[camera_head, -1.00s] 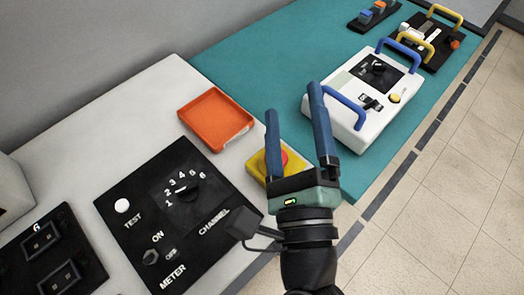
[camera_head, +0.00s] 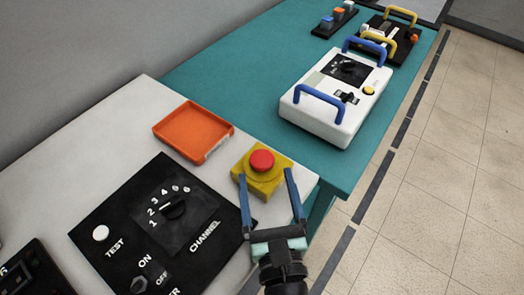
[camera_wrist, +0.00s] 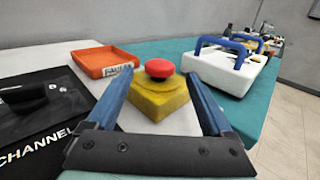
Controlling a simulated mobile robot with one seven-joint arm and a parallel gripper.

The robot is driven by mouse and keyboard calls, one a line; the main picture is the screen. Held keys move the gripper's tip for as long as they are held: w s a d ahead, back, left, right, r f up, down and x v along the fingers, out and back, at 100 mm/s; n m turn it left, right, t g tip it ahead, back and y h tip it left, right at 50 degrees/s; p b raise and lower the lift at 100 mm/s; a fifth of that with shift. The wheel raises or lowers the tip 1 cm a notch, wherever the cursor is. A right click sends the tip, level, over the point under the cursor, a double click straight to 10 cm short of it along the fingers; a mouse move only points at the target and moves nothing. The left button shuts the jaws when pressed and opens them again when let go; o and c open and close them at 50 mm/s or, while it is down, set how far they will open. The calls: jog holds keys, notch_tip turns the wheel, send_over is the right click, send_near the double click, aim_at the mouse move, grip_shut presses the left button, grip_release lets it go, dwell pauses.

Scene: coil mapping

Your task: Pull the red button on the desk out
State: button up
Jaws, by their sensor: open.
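The red button (camera_head: 262,161) sits on top of a yellow box (camera_head: 258,184) near the right front corner of the white desk (camera_head: 115,110). In the wrist view the red button (camera_wrist: 159,68) stands upright on its yellow box (camera_wrist: 158,98), ahead of and between the blue fingers. My gripper (camera_head: 265,174) is open and empty. In the head view its two fingers reach up on either side of the yellow box's near part. I cannot tell whether a finger touches the box. In the wrist view my gripper (camera_wrist: 157,82) frames the box.
An orange tray (camera_head: 193,131) lies behind and left of the box. A black channel panel (camera_head: 155,225) is at the left. A white device with blue handles (camera_head: 325,117) stands on the teal table (camera_head: 225,75). Open floor (camera_head: 440,170) lies to the right.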

aim_at(264, 169)
jog(key=w, duration=0.3)
jog(key=w+a+p, duration=0.1)
jog(key=w, duration=0.1)
jog(key=shift+w, duration=0.3)
grip_shut()
dwell(0.4)
